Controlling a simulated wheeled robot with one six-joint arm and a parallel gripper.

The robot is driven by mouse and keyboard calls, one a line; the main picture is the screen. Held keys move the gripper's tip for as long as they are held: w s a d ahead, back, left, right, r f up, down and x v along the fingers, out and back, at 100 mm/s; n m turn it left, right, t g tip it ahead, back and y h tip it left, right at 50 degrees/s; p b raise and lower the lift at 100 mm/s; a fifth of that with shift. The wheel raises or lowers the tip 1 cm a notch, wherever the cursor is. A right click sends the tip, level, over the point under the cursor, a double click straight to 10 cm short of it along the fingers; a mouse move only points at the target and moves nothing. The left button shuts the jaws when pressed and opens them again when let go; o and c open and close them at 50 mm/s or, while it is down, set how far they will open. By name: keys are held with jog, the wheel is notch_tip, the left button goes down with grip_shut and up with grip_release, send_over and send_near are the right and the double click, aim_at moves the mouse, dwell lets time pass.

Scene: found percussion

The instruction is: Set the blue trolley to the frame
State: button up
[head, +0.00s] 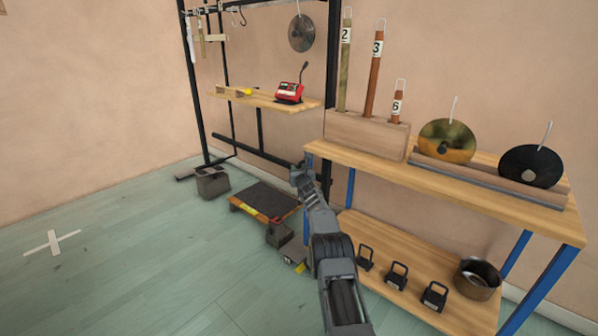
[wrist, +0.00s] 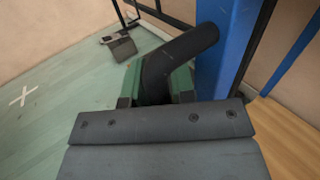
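The blue trolley has blue legs (head: 550,280) and wooden shelves; its upper shelf edge (head: 450,193) fills the right of the head view. In the wrist view its blue post (wrist: 226,50) stands close on the right. A black bent handle (wrist: 178,55) beside that post lies between the green fingers of my gripper (wrist: 157,88). The fingers appear closed on it. In the head view my gripper (head: 301,172) is at the trolley's left end; my arm hides part of the lower shelf. The black frame (head: 191,90) stands left of and behind the trolley. The gap between them is partly hidden.
A low platform (head: 268,199) and dark weights (head: 279,235) sit on the floor left of the trolley. The trolley carries tubes, discs and a pot (head: 478,278). The floor around the white cross (head: 52,242) is clear.

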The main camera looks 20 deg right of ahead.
jog(key=shift+s, duration=0.15)
jog(key=s, duration=0.4)
jog(key=s+a, duration=0.1)
jog(key=s, duration=0.4)
jog(key=s+a+p, duration=0.1)
jog(key=s, duration=0.3)
jog(key=shift+s+a, duration=0.1)
jog(key=shift+s, duration=0.1)
dwell(0.6)
